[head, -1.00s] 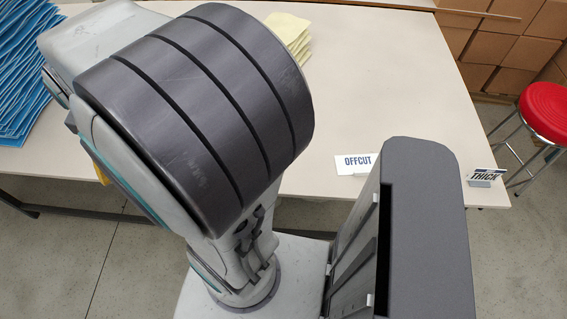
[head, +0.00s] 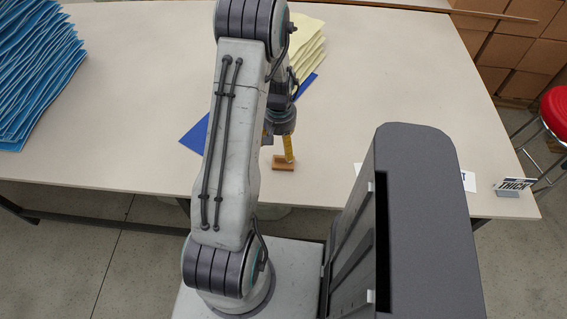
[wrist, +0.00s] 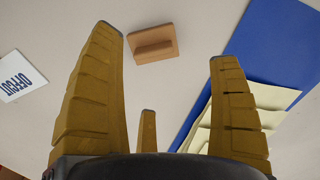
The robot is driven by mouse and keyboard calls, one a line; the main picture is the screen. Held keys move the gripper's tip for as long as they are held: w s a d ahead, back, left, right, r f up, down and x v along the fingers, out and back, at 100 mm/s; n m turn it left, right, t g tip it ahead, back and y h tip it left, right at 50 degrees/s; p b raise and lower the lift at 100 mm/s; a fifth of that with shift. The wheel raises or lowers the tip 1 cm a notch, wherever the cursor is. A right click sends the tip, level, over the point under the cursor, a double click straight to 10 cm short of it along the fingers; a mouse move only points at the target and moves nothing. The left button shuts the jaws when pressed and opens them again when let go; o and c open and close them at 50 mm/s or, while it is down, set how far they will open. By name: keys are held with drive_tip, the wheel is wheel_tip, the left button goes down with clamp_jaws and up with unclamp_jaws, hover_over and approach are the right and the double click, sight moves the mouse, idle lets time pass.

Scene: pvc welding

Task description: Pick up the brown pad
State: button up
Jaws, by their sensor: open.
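The brown pad (head: 283,165) lies on the table near its front edge, partly behind my gripper's finger. In the wrist view the brown pad (wrist: 168,53) is a flat rectangle with a raised bar on top, seen beyond and between my fingertips. My gripper (head: 288,150) points down just above the pad in the head view, partly hidden by my arm. In the wrist view its yellow fingers (wrist: 168,42) are spread apart with nothing between them.
A blue sheet (head: 193,137) lies behind the pad, with cream sheets (head: 308,45) on it. Blue sheets (head: 38,80) are stacked at left. The table right of centre (head: 410,80) is clear.

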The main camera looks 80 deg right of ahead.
sight(284, 157)
drive_tip(key=shift+s+f, duration=0.6)
drive_tip(key=shift+f, duration=0.35)
drive_tip(key=shift+w+d+f+p, duration=0.1)
drive_tip(key=shift+f+p, duration=0.3)
drive_tip(key=shift+f, duration=1.25)
drive_tip(key=shift+d+f+p, duration=0.1)
drive_tip(key=shift+f+p, duration=0.3)
drive_tip(key=shift+f, duration=1.2)
drive_tip(key=shift+c, duration=0.3)
clamp_jaws()
